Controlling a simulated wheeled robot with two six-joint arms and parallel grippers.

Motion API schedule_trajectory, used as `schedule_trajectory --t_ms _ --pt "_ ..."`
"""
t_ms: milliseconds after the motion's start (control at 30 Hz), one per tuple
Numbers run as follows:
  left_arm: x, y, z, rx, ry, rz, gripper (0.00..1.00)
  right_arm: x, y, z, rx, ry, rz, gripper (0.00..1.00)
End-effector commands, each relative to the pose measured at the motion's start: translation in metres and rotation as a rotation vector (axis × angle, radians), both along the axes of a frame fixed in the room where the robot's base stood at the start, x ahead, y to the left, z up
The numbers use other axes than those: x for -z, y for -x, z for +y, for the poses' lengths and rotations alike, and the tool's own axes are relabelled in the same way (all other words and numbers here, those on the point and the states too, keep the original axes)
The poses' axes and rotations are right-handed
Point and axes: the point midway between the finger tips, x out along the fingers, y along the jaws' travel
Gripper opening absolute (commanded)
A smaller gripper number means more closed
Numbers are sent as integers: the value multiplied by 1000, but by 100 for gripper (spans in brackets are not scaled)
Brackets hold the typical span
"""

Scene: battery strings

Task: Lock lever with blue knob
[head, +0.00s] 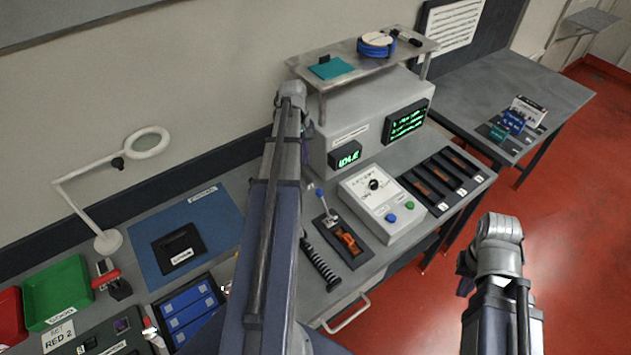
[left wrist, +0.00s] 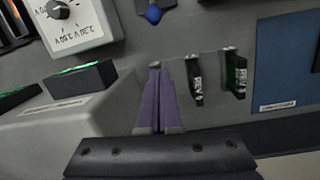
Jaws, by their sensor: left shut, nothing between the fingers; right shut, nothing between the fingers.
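The lever with the blue knob (head: 319,191) stands on a black base (head: 350,245) with an orange part, on the bench just left of the grey dial box. The blue knob also shows at the top of the left wrist view (left wrist: 153,13). My left gripper (head: 306,131) is shut and empty, above the back of the bench and behind the lever, clear of the knob. Its purple fingers are together in the left wrist view (left wrist: 157,72). My right gripper (head: 463,272) is shut and empty over the red floor, mostly hidden by its own wrist.
The dial box (head: 380,205) with blue and green buttons stands right of the lever. The grey console (head: 350,118) with the IDLE display is behind it. Battery slots (head: 445,180) lie farther right. A black coiled spring (head: 322,265) lies left of the lever base.

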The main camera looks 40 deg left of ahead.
Motion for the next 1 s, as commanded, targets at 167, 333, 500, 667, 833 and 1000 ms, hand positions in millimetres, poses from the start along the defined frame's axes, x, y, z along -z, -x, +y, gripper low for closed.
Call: schedule_trajectory --t_ms 167,333,500,667,833,1000 --pt "1 0 0 1 0 0 0 1 0 0 0 0 0 0" --pt "9 0 -1 1 0 0 0 9 0 0 -1 0 0 0" --pt "26 -1 -3 1 0 0 0 26 0 0 -5 1 0 0" --pt "47 -1 -6 2 0 0 0 47 0 0 -8 2 0 0" --pt "71 -2 -9 2 0 0 0 71 0 0 -10 2 0 0" --pt "91 -2 -12 2 0 0 0 91 0 0 -8 2 0 0"
